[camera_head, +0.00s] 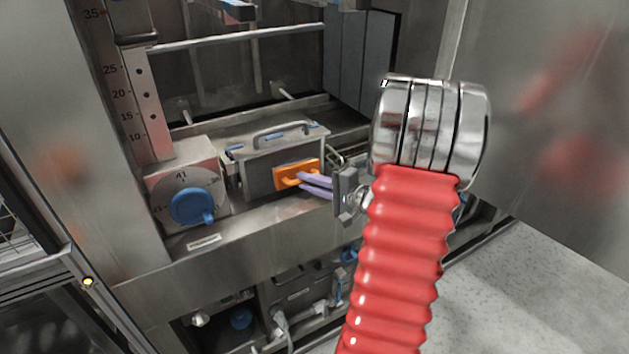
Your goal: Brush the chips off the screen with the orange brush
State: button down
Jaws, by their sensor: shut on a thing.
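The orange brush (296,172) is a small orange block with a handle on its right side. My gripper (302,181) has two lilac fingers, and they are shut on the brush's handle. The brush is in front of the lower right of a grey framed panel with a bar handle on top, which looks like the screen (259,174). I cannot tell whether the brush touches it. No chips can be made out at this size. My red arm and its chrome joint hide what lies to the right.
A dial box with a blue knob (192,206) stands close left of the screen. A steel ledge (250,232) runs below. A numbered scale (128,92) rises at the left. Blue knobs and pipes sit lower down. Speckled floor is clear at the lower right.

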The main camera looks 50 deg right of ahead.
jog(key=shift+w+a+r, duration=0.1)
jog(key=shift+a, duration=0.05)
jog(key=shift+w+a, duration=0.25)
jog(key=shift+a, duration=0.7)
jog(key=shift+w+a, duration=0.2)
jog(key=shift+a, duration=0.7)
jog(key=s+a, duration=0.1)
jog(key=s, duration=0.4)
jog(key=shift+s+a, duration=0.35)
jog(key=shift+s, duration=0.05)
jog(key=shift+s, duration=0.1)
jog(key=shift+s+a, duration=0.2)
jog(key=shift+s, duration=0.5)
jog(key=shift+s+a, duration=0.2)
jog(key=shift+s, duration=0.45)
